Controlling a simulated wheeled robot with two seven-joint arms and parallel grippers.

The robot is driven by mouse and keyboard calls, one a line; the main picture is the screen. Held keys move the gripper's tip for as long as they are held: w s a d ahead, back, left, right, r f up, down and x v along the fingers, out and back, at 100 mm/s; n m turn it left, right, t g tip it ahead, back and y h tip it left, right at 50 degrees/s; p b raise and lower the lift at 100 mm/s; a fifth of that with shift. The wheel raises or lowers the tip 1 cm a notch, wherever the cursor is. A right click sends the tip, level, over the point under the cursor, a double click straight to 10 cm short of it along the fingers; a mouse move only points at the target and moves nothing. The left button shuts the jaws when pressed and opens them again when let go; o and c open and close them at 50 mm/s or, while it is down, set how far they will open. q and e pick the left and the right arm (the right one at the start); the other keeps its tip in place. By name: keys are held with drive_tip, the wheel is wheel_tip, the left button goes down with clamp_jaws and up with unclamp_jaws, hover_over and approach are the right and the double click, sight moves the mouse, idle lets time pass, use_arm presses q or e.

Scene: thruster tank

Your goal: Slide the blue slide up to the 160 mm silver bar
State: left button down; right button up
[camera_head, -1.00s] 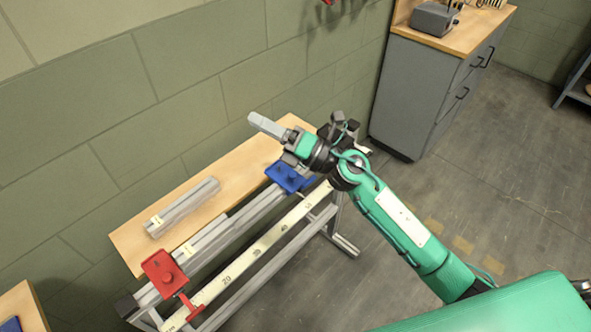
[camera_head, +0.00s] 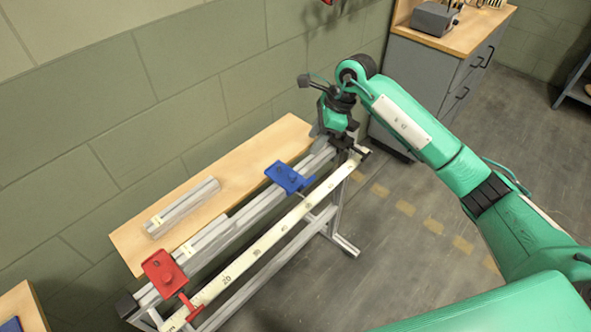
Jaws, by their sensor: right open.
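The blue slide (camera_head: 288,177) sits on the rail (camera_head: 246,212) right of its middle. A silver bar with a pale label (camera_head: 208,236) lies along the rail between the red stop (camera_head: 163,270) and the blue slide, with a gap before the slide. A second silver bar (camera_head: 183,206) lies on the wooden bench top behind the rail. The labels are too small to read. My right gripper (camera_head: 347,146) is open over the rail's right end, pointing down, to the right of the blue slide and apart from it. My left gripper is out of view.
A numbered scale strip (camera_head: 250,258) runs along the front of the rail. The wooden bench top (camera_head: 250,160) is mostly clear. A green block wall stands behind it. A grey cabinet (camera_head: 418,85) stands at the right, beyond my right arm.

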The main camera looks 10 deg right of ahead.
sight(293, 175)
drive_tip(key=p+x, duration=0.2)
drive_tip(key=x, duration=1)
drive_tip(key=shift+a+f+p, duration=0.2)
drive_tip(key=shift+f+p, duration=0.1)
drive_tip(key=shift+p, duration=0.1)
drive_tip(key=shift+a+f, duration=0.15)
drive_tip(key=shift+f, duration=0.3)
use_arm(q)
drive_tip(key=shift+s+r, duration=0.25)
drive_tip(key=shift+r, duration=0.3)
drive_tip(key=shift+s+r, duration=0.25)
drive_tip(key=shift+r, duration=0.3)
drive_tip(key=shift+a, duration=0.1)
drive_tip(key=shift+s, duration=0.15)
use_arm(e)
clamp_jaws()
